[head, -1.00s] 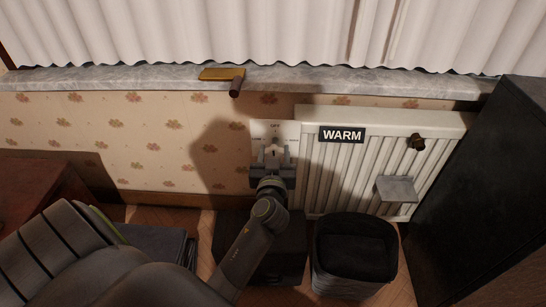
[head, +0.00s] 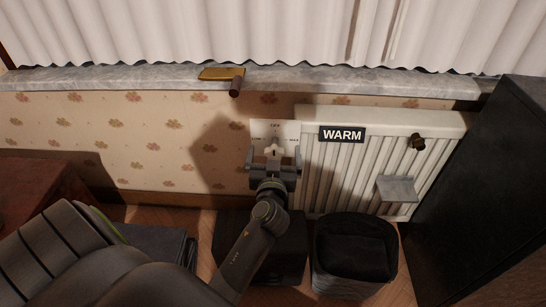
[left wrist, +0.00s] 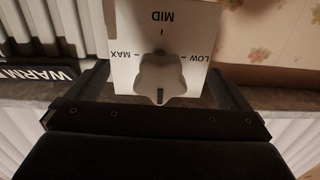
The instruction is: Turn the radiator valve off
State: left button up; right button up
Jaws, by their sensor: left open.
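The radiator valve is a pale lobed knob (head: 271,151) on a white dial plate (head: 287,130) at the radiator's left end. In the left wrist view the knob (left wrist: 160,72) appears upside down, with MID above, MAX left and LOW right. Its dark pointer mark faces down there, away from MID; in the head view this is up, toward the plate's top label, which looks like OFF. My left gripper (head: 274,156) is open, its fingers apart on either side of the knob with gaps. My right gripper is out of view.
The white radiator (head: 345,175) carries a WARM sign (head: 342,134) and a small grey shelf (head: 397,188). A dark bin (head: 355,250) stands below. A dark cabinet (head: 490,180) closes off the right. A brass-coloured object (head: 222,73) lies on the grey sill (head: 130,80).

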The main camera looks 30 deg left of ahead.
pick_arm(q)
jog(key=b+v, duration=0.1)
jog(key=v, duration=0.5)
jog(key=shift+s+d, duration=0.15)
jog(key=shift+f, duration=0.1)
dwell(0.3)
